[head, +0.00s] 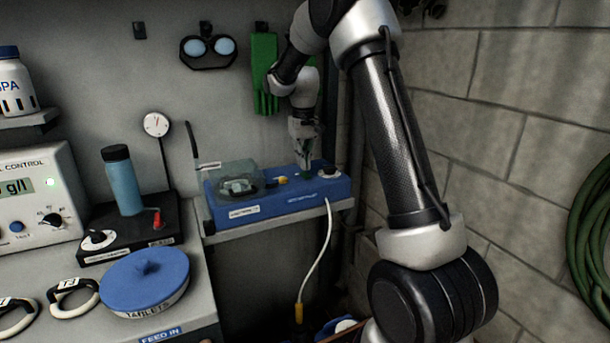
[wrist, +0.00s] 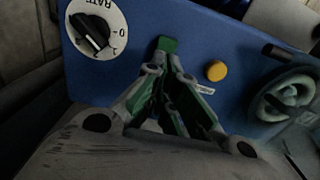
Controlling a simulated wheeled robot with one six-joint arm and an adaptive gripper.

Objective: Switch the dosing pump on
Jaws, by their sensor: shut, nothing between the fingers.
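The dosing pump (head: 287,201) is a blue box on a small shelf at the back wall; its blue top also fills much of the wrist view (wrist: 215,42). It has a white RATE dial with a black knob (wrist: 95,32) and a yellow button (wrist: 216,70). A clear cover (head: 238,174) stands over its left end. My gripper (head: 305,160) is shut and empty, pointing down at the top between the button and the dial. A green piece (wrist: 167,44) shows right at my fingertips; I cannot tell whether it is a switch, or whether I touch it.
A white cable (head: 326,240) hangs from the pump's front. A bench at left holds a blue bottle (head: 123,181), a blue tablets lid (head: 145,277) and a control box (head: 35,198). A block wall (head: 500,150) with a green hose (head: 592,235) bounds the right side.

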